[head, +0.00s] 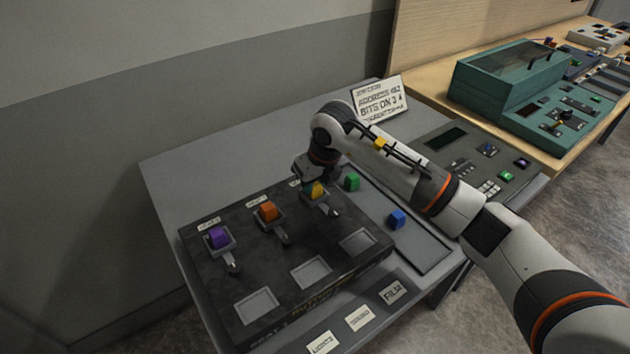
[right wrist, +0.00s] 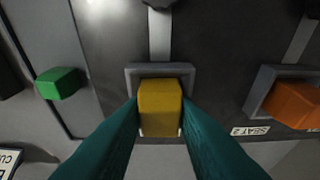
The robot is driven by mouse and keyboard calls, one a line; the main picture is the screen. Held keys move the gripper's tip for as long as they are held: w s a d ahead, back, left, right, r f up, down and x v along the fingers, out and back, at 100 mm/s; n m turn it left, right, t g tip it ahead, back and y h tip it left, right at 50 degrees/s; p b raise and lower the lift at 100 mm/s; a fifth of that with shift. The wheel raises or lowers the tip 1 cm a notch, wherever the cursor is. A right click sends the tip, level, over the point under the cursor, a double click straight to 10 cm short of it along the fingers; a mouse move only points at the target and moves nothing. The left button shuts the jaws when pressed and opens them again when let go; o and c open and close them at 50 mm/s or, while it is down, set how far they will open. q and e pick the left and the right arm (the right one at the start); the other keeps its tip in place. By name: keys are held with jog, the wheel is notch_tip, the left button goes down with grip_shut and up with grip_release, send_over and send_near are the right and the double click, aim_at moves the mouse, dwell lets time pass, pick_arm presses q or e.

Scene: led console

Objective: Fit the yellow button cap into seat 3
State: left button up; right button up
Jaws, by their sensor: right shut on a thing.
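The yellow button cap (head: 317,190) is between the fingers of my right gripper (head: 313,182), over the third seat of the dark console's back row. In the right wrist view the teal fingers close on both sides of the cap (right wrist: 160,105). The grey seat frame (right wrist: 133,76) shows around the cap's far end and sides. I cannot tell how deep the cap sits. The seat's label is mostly hidden by my arm. My left gripper is not in view.
A purple cap (head: 219,237) and an orange cap (head: 267,211) sit in the neighbouring seats; the orange one's label reads seat 2. Green (head: 352,181) and blue (head: 397,219) caps lie right of the console (head: 285,258). A sign (head: 380,100) stands behind my right arm.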

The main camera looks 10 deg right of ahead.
jog(key=shift+f, duration=0.15)
jog(key=o, duration=1)
jog(key=b+v, duration=0.2)
jog(key=v, duration=1)
jog(key=shift+d, duration=0.1)
